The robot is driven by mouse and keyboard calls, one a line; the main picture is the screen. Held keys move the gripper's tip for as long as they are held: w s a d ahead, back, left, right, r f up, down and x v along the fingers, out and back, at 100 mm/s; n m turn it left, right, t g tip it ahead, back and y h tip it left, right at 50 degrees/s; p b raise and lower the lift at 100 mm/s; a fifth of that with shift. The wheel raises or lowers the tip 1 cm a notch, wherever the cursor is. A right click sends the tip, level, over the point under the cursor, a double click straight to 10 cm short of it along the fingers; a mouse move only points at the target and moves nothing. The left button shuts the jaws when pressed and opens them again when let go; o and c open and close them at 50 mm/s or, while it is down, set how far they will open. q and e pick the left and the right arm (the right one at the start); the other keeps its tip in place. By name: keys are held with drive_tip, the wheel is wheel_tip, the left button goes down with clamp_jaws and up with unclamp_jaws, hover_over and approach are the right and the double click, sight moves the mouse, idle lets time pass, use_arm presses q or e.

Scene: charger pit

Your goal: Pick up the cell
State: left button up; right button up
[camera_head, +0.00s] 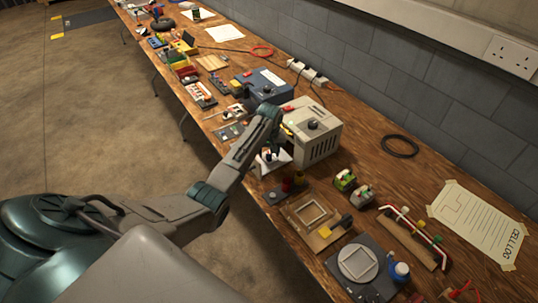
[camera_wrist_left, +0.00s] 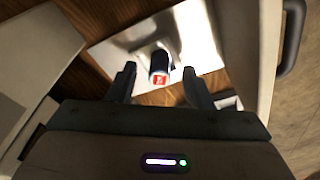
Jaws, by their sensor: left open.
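The cell (camera_wrist_left: 159,66) is a small dark blue cylinder with a red end face, seen in the left wrist view. It sits on a white, sheet-like holder (camera_wrist_left: 202,40) on the wooden bench. My left gripper (camera_wrist_left: 159,70) is open, with one finger on each side of the cell in that view and visible gaps between. I cannot tell how far above the cell the fingertips are. In the head view my left gripper (camera_head: 268,148) is beside the beige box, over the white holder (camera_head: 280,160); the cell is mostly hidden there. My right gripper is not in view.
A beige box with a black knob (camera_head: 312,126) stands close behind the gripper. A blue box (camera_head: 262,86) is farther along the bench.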

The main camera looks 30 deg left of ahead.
use_arm(q)
drive_tip(key=shift+f, duration=0.2)
drive_tip(key=shift+c, duration=1.1)
clamp_jaws()
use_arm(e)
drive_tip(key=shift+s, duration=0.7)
